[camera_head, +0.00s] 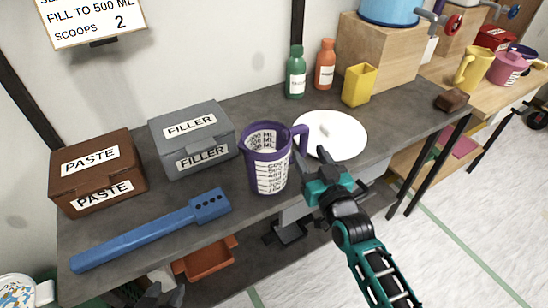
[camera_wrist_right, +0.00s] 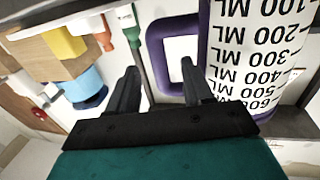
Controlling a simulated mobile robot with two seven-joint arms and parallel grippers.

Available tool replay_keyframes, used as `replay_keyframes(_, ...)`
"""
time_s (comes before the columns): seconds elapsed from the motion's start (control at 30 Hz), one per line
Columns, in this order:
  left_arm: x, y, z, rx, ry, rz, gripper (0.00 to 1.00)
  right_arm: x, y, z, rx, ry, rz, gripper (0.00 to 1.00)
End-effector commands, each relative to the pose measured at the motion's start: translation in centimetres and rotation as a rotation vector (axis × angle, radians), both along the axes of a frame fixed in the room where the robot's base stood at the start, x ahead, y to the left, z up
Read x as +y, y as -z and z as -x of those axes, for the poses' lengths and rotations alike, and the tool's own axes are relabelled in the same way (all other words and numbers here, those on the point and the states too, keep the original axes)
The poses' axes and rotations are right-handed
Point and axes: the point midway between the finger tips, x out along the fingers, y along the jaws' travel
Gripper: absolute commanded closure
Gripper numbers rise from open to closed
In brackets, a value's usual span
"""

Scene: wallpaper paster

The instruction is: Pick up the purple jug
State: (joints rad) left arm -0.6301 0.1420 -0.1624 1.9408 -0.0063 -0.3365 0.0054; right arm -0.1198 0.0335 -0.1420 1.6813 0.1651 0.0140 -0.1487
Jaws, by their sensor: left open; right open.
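The purple jug (camera_head: 267,170) stands upright on the dark workbench, with a white measuring scale on its side and its handle (camera_head: 301,136) toward the right. My right gripper (camera_head: 306,168) is open and empty just right of the jug, close to the handle. In the right wrist view the jug (camera_wrist_right: 262,50) is at the right. The handle's outer bar (camera_wrist_right: 157,58) appears between the open fingers (camera_wrist_right: 160,82), and one fingertip overlaps the handle's opening. I cannot tell whether they touch. My left gripper (camera_head: 163,296) shows only partly at the bottom edge, below the bench front.
On the workbench (camera_head: 120,222) are a brown paste box (camera_head: 72,192), grey filler box (camera_head: 168,136), blue flat tool (camera_head: 150,229), white plate (camera_head: 345,138), yellow container (camera_head: 359,84), and green (camera_head: 295,76) and orange (camera_head: 325,68) bottles. The blue pot (camera_head: 390,10) sits on a wooden box.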

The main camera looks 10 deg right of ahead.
Motion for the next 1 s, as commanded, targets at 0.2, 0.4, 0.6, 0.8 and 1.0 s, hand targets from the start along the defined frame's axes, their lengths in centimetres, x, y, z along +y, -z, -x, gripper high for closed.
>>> replay_keyframes(0.2, 0.1, 0.0, 0.0, 0.0, 0.0, -0.001, 0.57, 0.3, -0.4, -2.6, -0.002, 0.0, 0.0, 0.49)
replay_keyframes(0.4, 0.1, 0.1, -0.2, -0.003, 0.0, -0.002, 0.57, 0.6, -0.3, -4.8, 0.001, -0.001, 0.0, 0.49)
replay_keyframes(0.6, 0.1, 0.0, -0.5, -0.01, 0.0, -0.002, 0.57, 0.6, -0.3, -5.1, 0.001, -0.001, 0.0, 0.49)
replay_keyframes(0.8, 0.1, -0.1, -0.5, -0.011, 0.0, -0.001, 0.57, 0.6, -0.3, -5.1, 0.001, 0.0, 0.0, 0.59)
replay_keyframes(1.0, 0.0, 0.0, -0.5, -0.01, 0.001, -0.001, 0.57, 0.6, -0.3, -5.1, 0.001, 0.0, 0.0, 0.78)
